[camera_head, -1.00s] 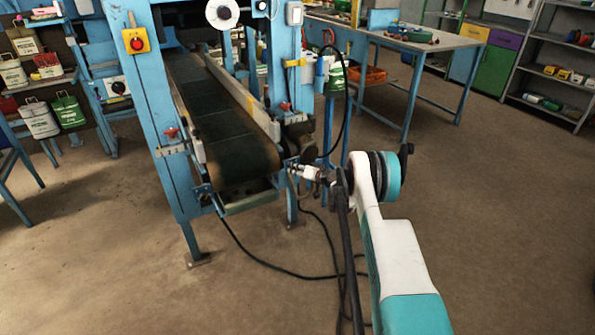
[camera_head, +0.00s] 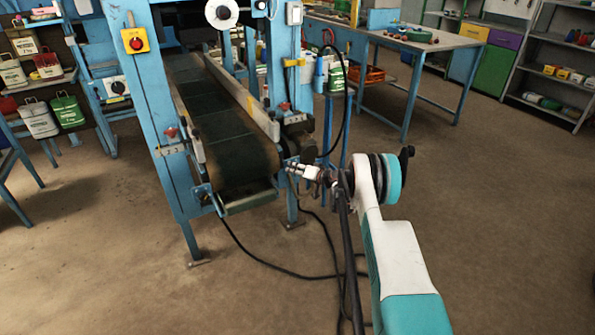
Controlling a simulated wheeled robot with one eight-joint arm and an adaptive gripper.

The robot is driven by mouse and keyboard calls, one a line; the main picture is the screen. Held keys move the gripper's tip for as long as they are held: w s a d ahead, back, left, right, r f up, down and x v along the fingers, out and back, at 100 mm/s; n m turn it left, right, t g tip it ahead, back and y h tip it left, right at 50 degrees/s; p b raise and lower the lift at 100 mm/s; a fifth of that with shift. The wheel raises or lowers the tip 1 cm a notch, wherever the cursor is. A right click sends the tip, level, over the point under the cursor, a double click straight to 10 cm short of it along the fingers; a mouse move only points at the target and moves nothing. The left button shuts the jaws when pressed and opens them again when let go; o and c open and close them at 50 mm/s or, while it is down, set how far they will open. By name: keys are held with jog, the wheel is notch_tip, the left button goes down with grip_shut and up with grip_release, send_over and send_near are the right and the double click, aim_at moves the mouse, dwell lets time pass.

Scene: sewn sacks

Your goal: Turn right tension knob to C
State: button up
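A blue-framed machine with a dark conveyor belt (camera_head: 222,130) stands left of centre. A small red knob (camera_head: 171,133) sits on the left side of its frame, by a scale plate with small marks. Another small red knob (camera_head: 285,106) sits on the right side, by a similar plate (camera_head: 294,119); its setting is too small to read. My gripper (camera_head: 290,168) is at the belt's lower right end, below the right knob and apart from it in the picture. Its fingers are small and pale, and I cannot tell whether they are open.
A blue post (camera_head: 143,110) with a yellow switch box and red button rises at left. Black cables (camera_head: 285,272) lie on the floor under my arm. A workbench (camera_head: 425,42) and shelves (camera_head: 548,75) stand behind. The floor at right is clear.

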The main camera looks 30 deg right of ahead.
jog(key=shift+r, duration=0.1)
jog(key=v, duration=1.2)
